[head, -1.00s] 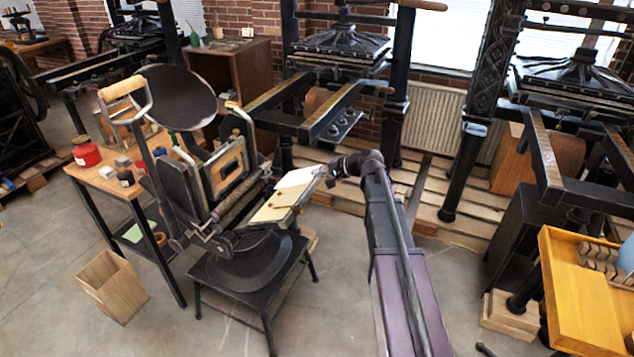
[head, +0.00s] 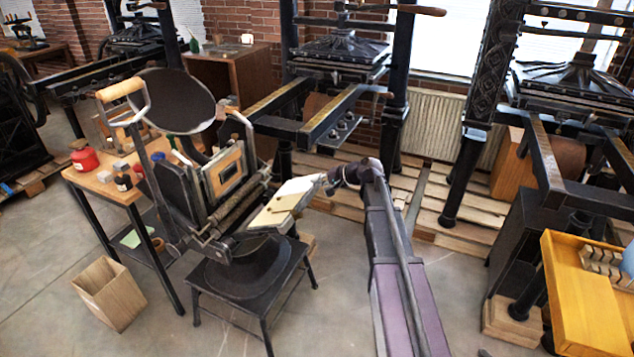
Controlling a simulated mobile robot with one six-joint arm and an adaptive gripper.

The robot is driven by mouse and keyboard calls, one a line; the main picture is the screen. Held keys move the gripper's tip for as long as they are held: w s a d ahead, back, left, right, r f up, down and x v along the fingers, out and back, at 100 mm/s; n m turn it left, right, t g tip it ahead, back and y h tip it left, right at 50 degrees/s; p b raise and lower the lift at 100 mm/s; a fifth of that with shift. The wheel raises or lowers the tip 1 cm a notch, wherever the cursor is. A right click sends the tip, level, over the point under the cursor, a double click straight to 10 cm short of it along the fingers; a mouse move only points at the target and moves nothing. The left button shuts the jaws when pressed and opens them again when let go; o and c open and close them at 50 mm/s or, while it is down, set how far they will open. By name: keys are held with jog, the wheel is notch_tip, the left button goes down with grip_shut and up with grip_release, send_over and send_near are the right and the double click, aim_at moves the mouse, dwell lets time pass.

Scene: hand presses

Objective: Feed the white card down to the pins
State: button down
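The white card (head: 299,187) lies slantwise over the upper part of the tan board (head: 268,217) of the small black press (head: 222,185). My gripper (head: 321,181) is at the card's right edge and appears shut on it; its fingertips are small and partly hidden. The card's lower left edge is over the board, and I cannot tell whether it touches the board. Small dark marks show on the board below the card; I cannot make out the pins clearly.
The press stands on a black low table (head: 250,300). A wooden side table (head: 125,190) with a red container (head: 85,160) and small bottles is at left. A wooden bin (head: 110,292) stands on the floor. Larger presses stand behind, and a yellow tray (head: 572,300) is at right.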

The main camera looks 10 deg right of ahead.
jog(key=shift+w+a+f+b, duration=0.25)
jog(key=shift+a+f+b, duration=0.05)
jog(key=shift+f+b, duration=1)
jog(key=shift+w+a+f+b, duration=0.25)
jog(key=shift+a+f+b, duration=0.1)
jog(key=shift+f+b, duration=0.9)
jog(key=shift+w+a+f+b, duration=0.25)
jog(key=shift+a+f+b, duration=0.05)
jog(key=shift+f+b, duration=0.95)
jog(key=shift+f, duration=0.1)
jog(key=c, duration=0.7)
grip_release()
jog(key=shift+a, duration=0.1)
jog(key=shift+c, duration=0.5)
